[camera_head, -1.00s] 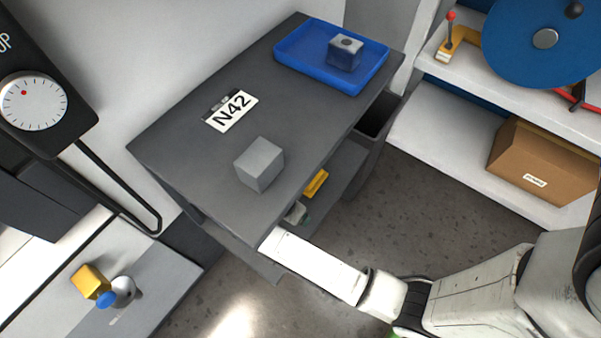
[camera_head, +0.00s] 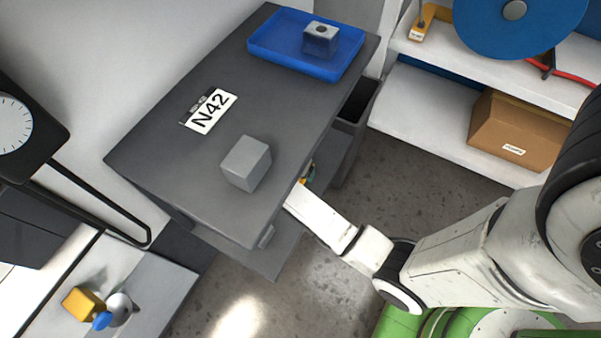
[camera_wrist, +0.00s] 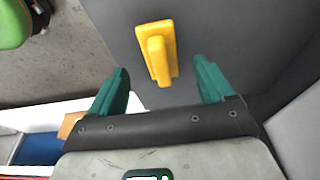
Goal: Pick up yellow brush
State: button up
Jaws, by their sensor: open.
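The yellow brush (camera_wrist: 158,52) lies on a dark grey surface in the wrist view, its raised grip lengthwise along its base. My gripper (camera_wrist: 162,85) is open, with its two green fingers spread wide to either side below the brush in the picture. In the head view my arm reaches toward the lower shelf (camera_head: 343,152) of the dark cart, and the brush there is hidden or too small to make out.
The cart's top (camera_head: 210,150) overhangs the lower shelf. It bears a grey cube (camera_head: 246,163), an N42 label (camera_head: 208,111) and a blue tray (camera_head: 258,50) with a grey block (camera_head: 320,38). White shelves with a cardboard box (camera_head: 520,130) stand at the right. A dark bin (camera_head: 355,110) stands behind.

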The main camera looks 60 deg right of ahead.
jog(key=shift+d+b+x, duration=0.25)
jog(key=shift+b+x, duration=0.1)
jog(key=shift+x, duration=1)
jog(key=shift+d+b+x, duration=0.2)
jog(key=shift+b+x, duration=0.1)
jog(key=shift+x, duration=1)
jog(key=shift+r, duration=0.15)
jog(key=shift+c, duration=0.5)
jog(key=c, duration=1.1)
jog(key=shift+r, duration=0.1)
jog(key=shift+r, duration=0.6)
notch_tip(320, 180, up, 2)
jog(key=shift+r+p, duration=0.1)
jog(key=shift+p, duration=0.45)
jog(key=s, duration=0.6)
jog(key=s+p, duration=0.1)
jog(key=s, duration=1.1)
jog(key=shift+d, duration=0.3)
